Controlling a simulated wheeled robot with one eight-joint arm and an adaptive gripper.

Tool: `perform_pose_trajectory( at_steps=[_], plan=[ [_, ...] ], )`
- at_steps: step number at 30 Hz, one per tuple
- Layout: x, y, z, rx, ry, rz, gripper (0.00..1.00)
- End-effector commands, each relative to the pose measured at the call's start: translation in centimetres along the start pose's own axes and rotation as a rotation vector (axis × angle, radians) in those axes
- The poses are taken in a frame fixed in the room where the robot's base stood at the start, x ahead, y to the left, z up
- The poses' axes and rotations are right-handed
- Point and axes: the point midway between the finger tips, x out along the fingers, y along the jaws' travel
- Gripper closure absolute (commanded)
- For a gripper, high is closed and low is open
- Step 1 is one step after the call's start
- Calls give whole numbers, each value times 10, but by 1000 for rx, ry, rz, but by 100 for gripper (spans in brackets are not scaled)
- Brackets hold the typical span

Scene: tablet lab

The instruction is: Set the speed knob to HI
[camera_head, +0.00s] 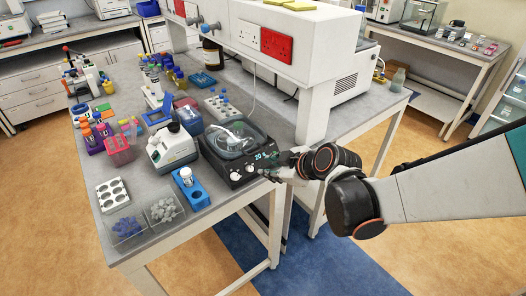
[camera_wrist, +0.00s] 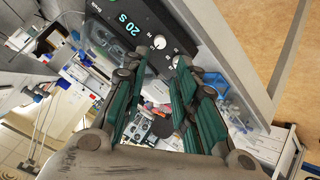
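A black device (camera_head: 237,150) with a clear lid stands at the bench's front edge. Its front panel (camera_wrist: 127,30) shows a lit "20 S" display. A white knob (camera_wrist: 159,41) sits on the panel, and a second pale round control (camera_wrist: 176,60) lies close to the right fingertip. Which one is the speed knob, and where it points, I cannot read. My gripper (camera_wrist: 160,62) is open, with green-padded fingers apart and nothing visibly between them. Its tips are close to the panel; contact cannot be told. In the head view my gripper (camera_head: 279,168) is at the panel's right end.
A blue holder (camera_head: 192,192) with a white-capped item stands left of the device, and a grey-white instrument (camera_head: 171,147) is behind it. Racks and bottles crowd the bench further back. A white shelf post (camera_head: 313,112) rises close behind my gripper. The floor in front is clear.

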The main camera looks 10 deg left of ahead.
Motion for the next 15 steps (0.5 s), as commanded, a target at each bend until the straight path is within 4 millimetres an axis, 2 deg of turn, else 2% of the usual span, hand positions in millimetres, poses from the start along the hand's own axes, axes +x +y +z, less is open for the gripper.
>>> perform_pose_trajectory(
  at_steps=[15],
  plan=[
    [98,-1,2,0,0,0,73]
  ],
)
